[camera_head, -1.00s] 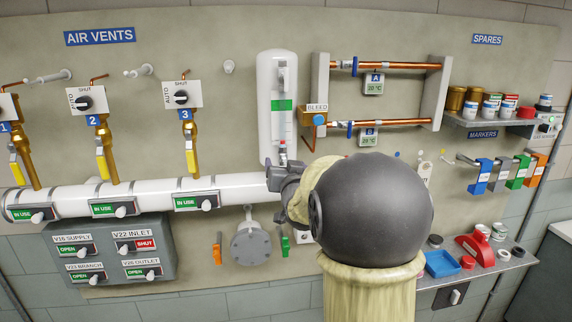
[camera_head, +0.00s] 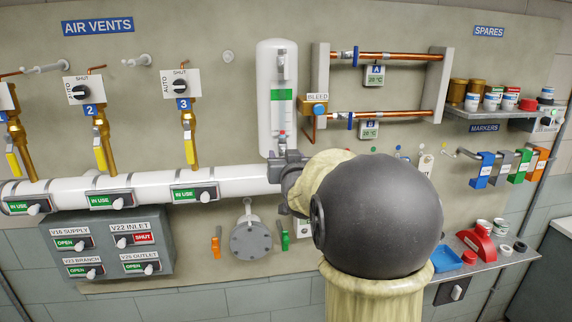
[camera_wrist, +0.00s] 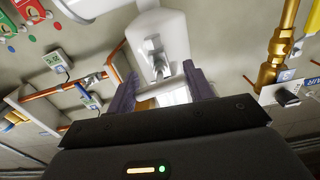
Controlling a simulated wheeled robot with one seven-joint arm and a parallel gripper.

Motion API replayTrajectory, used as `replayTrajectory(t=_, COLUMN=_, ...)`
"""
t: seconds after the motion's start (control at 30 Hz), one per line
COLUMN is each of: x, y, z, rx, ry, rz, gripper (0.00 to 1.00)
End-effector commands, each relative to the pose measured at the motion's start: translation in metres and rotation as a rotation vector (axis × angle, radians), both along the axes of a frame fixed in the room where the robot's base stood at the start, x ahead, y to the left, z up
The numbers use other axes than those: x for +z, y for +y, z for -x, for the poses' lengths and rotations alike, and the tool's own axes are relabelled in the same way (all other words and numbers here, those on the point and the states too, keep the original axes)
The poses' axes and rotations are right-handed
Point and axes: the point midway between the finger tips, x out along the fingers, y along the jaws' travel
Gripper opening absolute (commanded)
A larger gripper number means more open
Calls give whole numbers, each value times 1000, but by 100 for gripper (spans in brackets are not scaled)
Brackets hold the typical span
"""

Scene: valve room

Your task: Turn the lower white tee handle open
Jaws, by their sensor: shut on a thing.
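The white upright vessel (camera_head: 265,125) with a sight glass and a green label stands on the wall panel at the centre. My gripper (camera_head: 282,161) is at its lower end, just below a small red-tipped fitting (camera_head: 281,136). In the wrist view my gripper's two dark fingers (camera_wrist: 162,90) lie either side of a bright white part, the lower white tee handle (camera_wrist: 177,97), and are shut on it. A silvery fitting (camera_wrist: 158,66) shows just beyond the fingertips. In the head view the gripper covers the handle.
The white horizontal pipe (camera_head: 145,184) with IN USE tags runs left of my gripper. The BLEED block (camera_head: 317,109) and copper pipes (camera_head: 385,115) are close on the right. A grey round flange (camera_head: 251,241) and a green handle (camera_head: 284,236) are below.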

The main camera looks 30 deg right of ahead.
Motion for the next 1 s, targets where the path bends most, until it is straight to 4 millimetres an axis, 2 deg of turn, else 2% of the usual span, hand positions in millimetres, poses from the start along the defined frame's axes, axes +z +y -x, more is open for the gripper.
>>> replayTrajectory(t=0.03, x=-6, y=0, z=0, rx=1, ry=6, rz=32, gripper=29)
replayTrajectory(t=0.23, x=-7, y=1, z=0, rx=1, ry=49, rz=184, gripper=29)
replayTrajectory(t=1.0, x=-5, y=1, z=0, rx=0, ry=253, rz=886, gripper=29)
